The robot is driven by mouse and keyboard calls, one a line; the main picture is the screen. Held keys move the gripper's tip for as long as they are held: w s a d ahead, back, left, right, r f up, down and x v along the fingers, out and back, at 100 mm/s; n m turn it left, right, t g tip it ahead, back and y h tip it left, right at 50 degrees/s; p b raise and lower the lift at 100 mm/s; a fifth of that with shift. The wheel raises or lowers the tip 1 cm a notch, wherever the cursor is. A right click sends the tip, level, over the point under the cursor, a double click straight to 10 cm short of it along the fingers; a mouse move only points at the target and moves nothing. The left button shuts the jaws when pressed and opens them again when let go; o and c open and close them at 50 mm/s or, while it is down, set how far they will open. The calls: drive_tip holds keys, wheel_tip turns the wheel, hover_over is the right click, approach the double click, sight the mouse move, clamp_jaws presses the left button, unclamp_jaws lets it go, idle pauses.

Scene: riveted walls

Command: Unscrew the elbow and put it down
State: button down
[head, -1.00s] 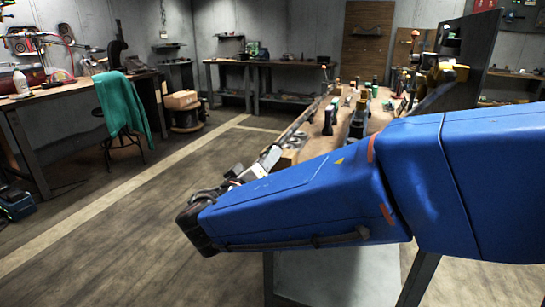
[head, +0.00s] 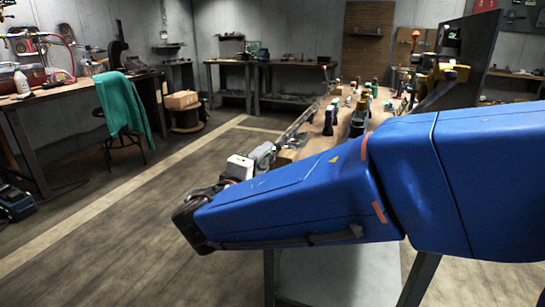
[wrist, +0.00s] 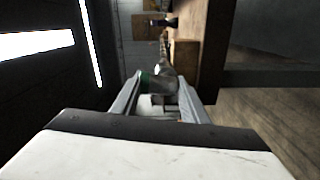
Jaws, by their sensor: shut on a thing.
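My gripper (wrist: 160,100) is shut on a grey, rounded fitting that looks like the elbow (wrist: 158,84), seen between the two pale fingers in the wrist view. A small green patch shows at its left side. Whether the elbow is still joined to a pipe cannot be told. In the head view my gripper (head: 263,154) is at the near left end of the long workbench (head: 288,156), partly behind my blue arm. The elbow cannot be made out there.
The long workbench holds several bottles and tools (head: 357,122) toward its far end. A side bench (head: 45,96) stands at left, with a stool draped in a green cloth (head: 124,103).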

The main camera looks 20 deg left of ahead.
drive_tip(key=c, duration=1)
unclamp_jaws()
drive_tip(key=shift+a+f+n, duration=0.3)
drive_tip(key=shift+f, duration=0.3)
drive_tip(key=shift+r, duration=0.15)
drive_tip(key=shift+d+r, duration=0.1)
drive_tip(key=shift+s, duration=1.15)
drive_tip(key=m, duration=1.2)
drive_tip(key=shift+d, duration=0.1)
